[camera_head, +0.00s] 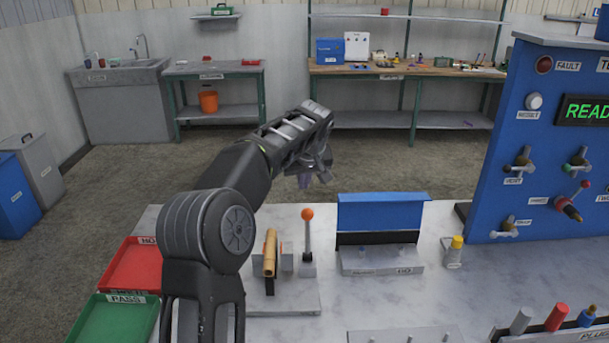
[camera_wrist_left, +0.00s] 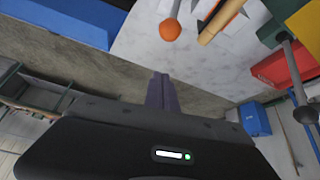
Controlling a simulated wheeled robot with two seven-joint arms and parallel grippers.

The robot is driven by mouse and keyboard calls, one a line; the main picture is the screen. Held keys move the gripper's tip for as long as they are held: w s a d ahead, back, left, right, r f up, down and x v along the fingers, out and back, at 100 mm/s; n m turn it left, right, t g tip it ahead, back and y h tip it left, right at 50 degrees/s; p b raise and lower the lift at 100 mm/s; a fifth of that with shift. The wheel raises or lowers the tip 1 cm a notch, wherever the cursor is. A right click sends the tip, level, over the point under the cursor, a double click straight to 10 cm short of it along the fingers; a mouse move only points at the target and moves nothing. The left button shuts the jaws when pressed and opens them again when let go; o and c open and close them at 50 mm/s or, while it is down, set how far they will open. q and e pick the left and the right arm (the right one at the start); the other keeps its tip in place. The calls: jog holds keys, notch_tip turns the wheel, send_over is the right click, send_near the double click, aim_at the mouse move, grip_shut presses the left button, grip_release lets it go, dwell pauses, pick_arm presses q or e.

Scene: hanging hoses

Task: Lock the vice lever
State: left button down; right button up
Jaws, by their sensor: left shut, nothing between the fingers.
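The vice lever is a thin grey rod with an orange ball (camera_head: 307,214) on top, standing about upright on the bench beside the vice. The vice (camera_head: 287,263) holds a tan tube (camera_head: 270,252) between its jaws. My left gripper (camera_head: 318,176) is shut and empty, above and beyond the lever, apart from it. In the left wrist view the shut fingers (camera_wrist_left: 162,92) point towards the bench edge, with the orange ball (camera_wrist_left: 170,29) and the tan tube (camera_wrist_left: 222,20) beyond them. My right gripper is not in view.
A blue-backed fixture (camera_head: 380,212) stands right of the lever, with a yellow-capped bottle (camera_head: 454,252) beside it. A red tray (camera_head: 135,266) and a green tray (camera_head: 115,318) lie left. A blue panel (camera_head: 545,140) with valves rises at the right.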

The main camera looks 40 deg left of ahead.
pick_arm(q)
jog(key=f, duration=0.2)
jog(key=f+p, duration=0.1)
jog(key=d+f+p, duration=0.1)
jog(key=f, duration=0.1)
jog(key=shift+s+f, duration=0.25)
jog(key=shift+f, duration=0.1)
